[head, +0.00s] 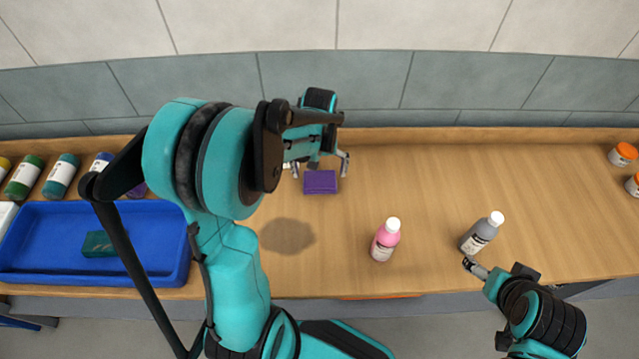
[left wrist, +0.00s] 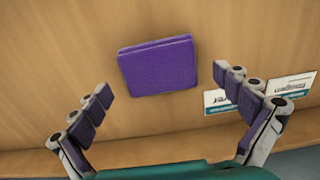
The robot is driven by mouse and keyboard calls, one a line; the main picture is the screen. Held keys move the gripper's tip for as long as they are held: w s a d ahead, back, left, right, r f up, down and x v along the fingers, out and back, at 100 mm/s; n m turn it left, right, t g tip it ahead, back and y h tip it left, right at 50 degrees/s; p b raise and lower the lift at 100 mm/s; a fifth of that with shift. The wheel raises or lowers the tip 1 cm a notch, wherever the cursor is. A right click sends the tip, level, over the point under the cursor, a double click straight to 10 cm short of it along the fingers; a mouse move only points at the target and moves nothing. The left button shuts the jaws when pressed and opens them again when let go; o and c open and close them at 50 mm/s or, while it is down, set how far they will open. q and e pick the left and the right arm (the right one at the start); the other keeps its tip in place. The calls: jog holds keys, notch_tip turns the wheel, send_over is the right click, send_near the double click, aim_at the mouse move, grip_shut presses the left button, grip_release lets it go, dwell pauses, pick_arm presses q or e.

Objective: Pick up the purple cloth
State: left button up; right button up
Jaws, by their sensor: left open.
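The purple cloth (head: 320,182) is a small folded block lying flat on the wooden counter, a little left of the middle in the head view. In the left wrist view the cloth (left wrist: 158,67) sits beyond and between the fingertips. My left gripper (head: 320,166) is open and empty just behind and above the cloth; its spread fingers show in the left wrist view (left wrist: 162,82) and do not appear to touch it. My right gripper (head: 474,266) is at the counter's front edge near a grey bottle; its jaw state is unclear.
A pink bottle (head: 385,240) and a grey bottle (head: 481,233) stand at the front right of the counter. A blue tray (head: 150,275) with a dark green block (head: 98,244) is at left. Several bottles line the back left. Flat cards (left wrist: 290,86) lie right of the cloth in the wrist view.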

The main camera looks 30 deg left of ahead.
aim_at(320, 179)
pick_arm(q)
notch_tip(320, 179, down, 3)
jog(key=shift+f+b, duration=0.2)
jog(key=shift+b, duration=0.3)
jog(key=shift+r, duration=0.1)
jog(key=shift+d, duration=0.1)
jog(key=c, duration=1)
jog(key=shift+o, duration=0.2)
jog(key=shift+r, duration=0.1)
jog(key=shift+r+p, duration=0.4)
jog(key=shift+r, duration=0.15)
notch_tip(320, 179, up, 3)
jog(key=shift+p, duration=0.65)
jog(key=s+d+r+p, duration=0.3)
jog(key=s+d+r, duration=0.3)
jog(key=s, duration=0.3)
jog(key=shift+s+d+r, duration=0.3)
jog(key=shift+d+r, duration=0.05)
jog(key=shift+r, duration=0.05)
